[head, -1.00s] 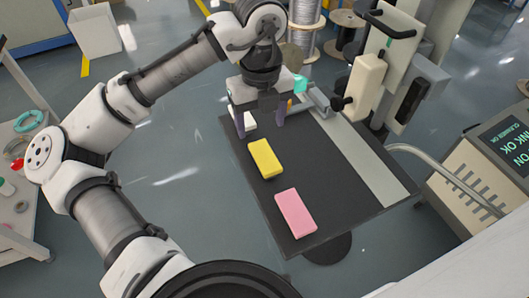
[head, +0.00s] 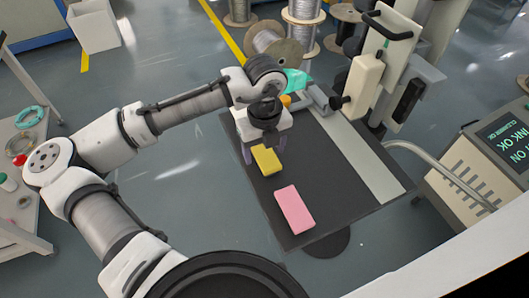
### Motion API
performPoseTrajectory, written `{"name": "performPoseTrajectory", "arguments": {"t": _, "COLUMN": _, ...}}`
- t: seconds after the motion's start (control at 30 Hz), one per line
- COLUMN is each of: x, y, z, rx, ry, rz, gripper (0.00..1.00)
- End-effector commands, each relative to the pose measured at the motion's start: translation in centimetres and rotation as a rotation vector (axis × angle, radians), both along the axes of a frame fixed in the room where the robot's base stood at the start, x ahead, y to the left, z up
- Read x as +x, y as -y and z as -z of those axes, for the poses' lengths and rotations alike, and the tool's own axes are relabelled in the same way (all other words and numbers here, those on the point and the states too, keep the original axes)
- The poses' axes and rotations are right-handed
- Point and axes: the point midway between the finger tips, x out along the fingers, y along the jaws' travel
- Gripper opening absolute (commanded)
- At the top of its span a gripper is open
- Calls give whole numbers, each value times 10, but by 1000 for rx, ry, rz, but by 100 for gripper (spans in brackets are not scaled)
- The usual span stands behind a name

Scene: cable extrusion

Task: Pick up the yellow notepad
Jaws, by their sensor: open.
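The yellow notepad (head: 266,160) lies flat on the dark table top (head: 330,190). My gripper (head: 277,152) is open above the far end of the notepad, its two purple fingers apart to the left and right of it. The wrist hides that far end, and I cannot tell how far down the fingers reach.
A pink notepad (head: 295,209) lies nearer on the same table. A teal object (head: 297,80) and an orange object (head: 286,101) are behind my wrist. A machine (head: 385,75) stands at the table's right. The front right of the table is clear.

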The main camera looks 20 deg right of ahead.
Motion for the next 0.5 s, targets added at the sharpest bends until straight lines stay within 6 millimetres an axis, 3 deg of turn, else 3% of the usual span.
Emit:
{"name": "performPoseTrajectory", "arguments": {"t": 0.07, "x": 0, "y": 0, "z": 0, "rx": 0, "ry": 0, "rz": 0, "gripper": 67}}
{"name": "performPoseTrajectory", "arguments": {"t": 0.43, "x": 0, "y": 0, "z": -1, "rx": 0, "ry": 1, "rz": -1, "gripper": 20}}
{"name": "performPoseTrajectory", "arguments": {"t": 0.5, "x": 0, "y": 0, "z": -1, "rx": 0, "ry": 1, "rz": -1, "gripper": 19}}
